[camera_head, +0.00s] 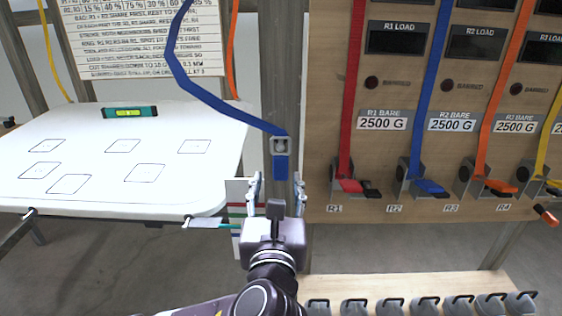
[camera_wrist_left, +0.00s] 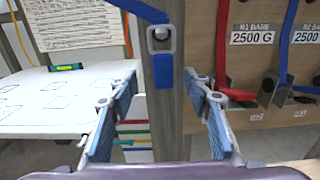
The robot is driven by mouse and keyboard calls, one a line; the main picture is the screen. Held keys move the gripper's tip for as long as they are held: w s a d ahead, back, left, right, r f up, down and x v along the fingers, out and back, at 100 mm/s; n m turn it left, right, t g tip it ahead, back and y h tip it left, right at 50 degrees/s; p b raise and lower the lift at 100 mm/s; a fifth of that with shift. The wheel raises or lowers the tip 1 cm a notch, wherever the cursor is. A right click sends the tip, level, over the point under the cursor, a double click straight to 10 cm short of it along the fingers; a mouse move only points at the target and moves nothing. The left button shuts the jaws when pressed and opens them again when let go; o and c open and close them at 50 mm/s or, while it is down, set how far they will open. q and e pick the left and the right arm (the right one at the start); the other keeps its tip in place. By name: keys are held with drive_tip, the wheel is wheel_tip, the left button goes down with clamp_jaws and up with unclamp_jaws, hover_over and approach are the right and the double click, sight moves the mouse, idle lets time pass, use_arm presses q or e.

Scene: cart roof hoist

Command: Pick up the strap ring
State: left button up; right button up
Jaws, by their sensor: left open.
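The strap ring (camera_head: 281,146) is a grey square ring at the end of a blue strap (camera_head: 205,92), in front of a grey post. A short blue tail hangs below it. It also shows in the left wrist view (camera_wrist_left: 160,39), top centre, with a round peg-like end visible inside it. My left gripper (camera_head: 277,188) is open and empty, below the ring in the head view. In the left wrist view its two blue-padded fingers (camera_wrist_left: 160,92) stand on either side of the blue tail, and the ring lies beyond them. My right gripper is not in view.
A white table panel (camera_head: 90,190) with drawn outlines and a green level (camera_head: 130,112) lies left. A wooden board (camera_head: 400,140) with displays and coloured straps in cleats stands right. Several grey weights (camera_head: 390,306) sit on a shelf below. A grey post (camera_head: 280,70) stands behind the ring.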

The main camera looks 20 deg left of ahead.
sight(281, 165)
use_arm(q)
drive_tip(key=p+x, duration=0.1)
drive_tip(key=x, duration=0.4)
drive_tip(key=shift+w+d+r+p, duration=0.15)
drive_tip(key=shift+w+p, duration=0.25)
drive_tip(key=shift+w, duration=0.4)
drive_tip(key=shift+c, duration=0.3)
drive_tip(key=c, duration=0.5)
clamp_jaws()
